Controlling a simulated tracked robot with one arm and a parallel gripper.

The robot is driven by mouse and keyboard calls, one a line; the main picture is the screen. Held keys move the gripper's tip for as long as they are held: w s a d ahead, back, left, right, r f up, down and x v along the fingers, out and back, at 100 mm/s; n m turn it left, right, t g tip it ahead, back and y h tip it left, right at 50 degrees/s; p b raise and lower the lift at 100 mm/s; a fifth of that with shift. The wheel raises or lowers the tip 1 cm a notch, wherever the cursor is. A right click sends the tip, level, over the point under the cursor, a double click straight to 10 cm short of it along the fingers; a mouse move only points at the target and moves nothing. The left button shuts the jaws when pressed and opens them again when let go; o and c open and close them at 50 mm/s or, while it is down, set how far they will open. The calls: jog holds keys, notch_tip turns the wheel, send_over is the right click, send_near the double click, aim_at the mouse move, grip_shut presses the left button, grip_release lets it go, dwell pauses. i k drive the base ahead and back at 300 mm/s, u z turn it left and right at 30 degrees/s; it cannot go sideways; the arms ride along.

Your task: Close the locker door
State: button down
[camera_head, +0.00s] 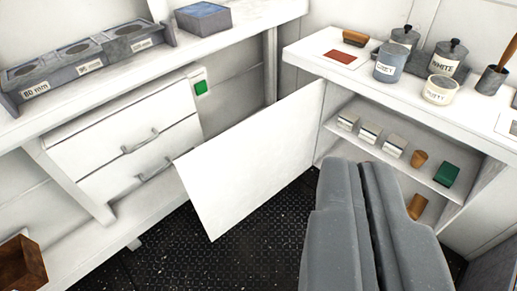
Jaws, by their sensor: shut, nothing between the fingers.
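The locker (392,127) stands at the right under a white worktop. Its white door (250,160) stands wide open, swung out to the left from the locker's left side. Shelves with small items show inside the locker. My gripper (352,165) is shut and empty in the lower right. In the picture its grey fingers cover part of the locker's lower opening and lie to the right of the door. I see a gap of dark floor between the fingers and the door's lower edge.
Boxes (370,132), a brown cylinder (419,159) and a green block (446,174) sit on the locker shelf. Jars (390,62) stand on the worktop above. A drawer unit (125,140) is at left. Dark studded floor (240,250) is clear below the door.

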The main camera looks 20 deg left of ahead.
aim_at(225, 179)
jog(key=i, duration=1.4)
jog(key=u, duration=0.75)
